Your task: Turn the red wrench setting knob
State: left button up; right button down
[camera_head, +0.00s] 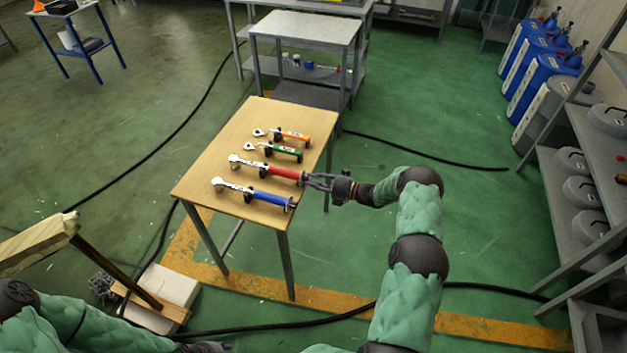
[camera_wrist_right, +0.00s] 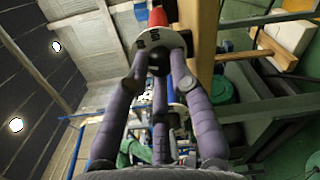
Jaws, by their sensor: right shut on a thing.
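The red wrench (camera_head: 283,172) lies on the wooden table, its silver head to the left and its handle end to the right. My right gripper (camera_head: 308,180) reaches in from the right and is shut on this knob. Its purple fingers (camera_wrist_right: 160,75) meet around the knob and partly hide it. My left arm shows at the bottom left; its dark gripper end (camera_head: 203,347) is cut off by the lower edge, so its fingers cannot be judged.
A blue wrench (camera_head: 268,197) lies nearer on the table (camera_head: 232,133); green (camera_head: 284,150) and orange (camera_head: 292,135) wrenches lie farther back. Each rests on dark holders. A shelf rack (camera_head: 568,190) stands at the right. Floor between table and rack is mostly clear, with black cables.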

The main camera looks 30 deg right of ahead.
jog(key=m, duration=0.4)
jog(key=shift+a+f, duration=0.1)
jog(key=shift+f, duration=0.05)
dwell(0.4)
jog(key=c, duration=1.1)
grip_release()
jog(key=v, duration=1.2)
